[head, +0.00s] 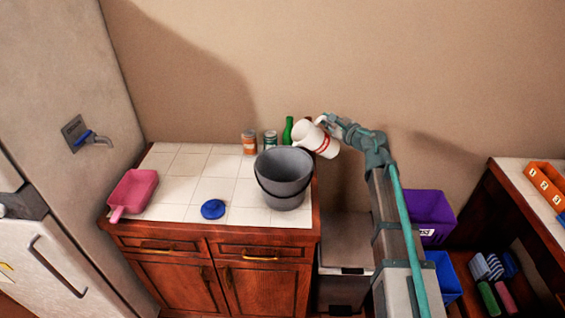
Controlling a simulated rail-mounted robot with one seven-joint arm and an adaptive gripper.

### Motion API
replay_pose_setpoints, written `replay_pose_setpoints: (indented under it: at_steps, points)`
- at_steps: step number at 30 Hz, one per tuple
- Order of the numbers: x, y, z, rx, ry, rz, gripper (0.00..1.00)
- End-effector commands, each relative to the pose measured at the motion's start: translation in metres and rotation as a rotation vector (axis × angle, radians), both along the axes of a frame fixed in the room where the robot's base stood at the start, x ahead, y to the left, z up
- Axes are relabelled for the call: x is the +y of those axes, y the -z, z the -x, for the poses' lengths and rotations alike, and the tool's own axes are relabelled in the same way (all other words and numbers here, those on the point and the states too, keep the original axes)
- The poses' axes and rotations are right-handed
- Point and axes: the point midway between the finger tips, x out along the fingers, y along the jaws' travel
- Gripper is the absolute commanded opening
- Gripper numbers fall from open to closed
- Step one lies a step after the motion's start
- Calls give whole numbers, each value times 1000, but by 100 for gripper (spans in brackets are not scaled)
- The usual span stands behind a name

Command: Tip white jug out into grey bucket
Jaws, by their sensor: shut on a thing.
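The white jug (306,137) with red bands is up at the back right of the grey bucket (283,194). I cannot see what is inside the jug, and the bucket's floor is hard to make out.
The tiled counter (178,185) holds a pink scoop-like container (134,190), a blue disc (213,209), two cans (249,142) and a green bottle (287,131). Purple (430,211) and blue (445,276) bins are at the right. The counter's middle is mostly clear.

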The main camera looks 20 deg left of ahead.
Motion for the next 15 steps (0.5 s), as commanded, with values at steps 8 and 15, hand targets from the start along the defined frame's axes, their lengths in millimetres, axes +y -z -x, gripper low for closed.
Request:
replay_pose_setpoints:
  at_steps: [8,15]
  points:
    - [3,-4,5,-108,1,114,0]
    - [5,-5,8,-159,0,167,0]
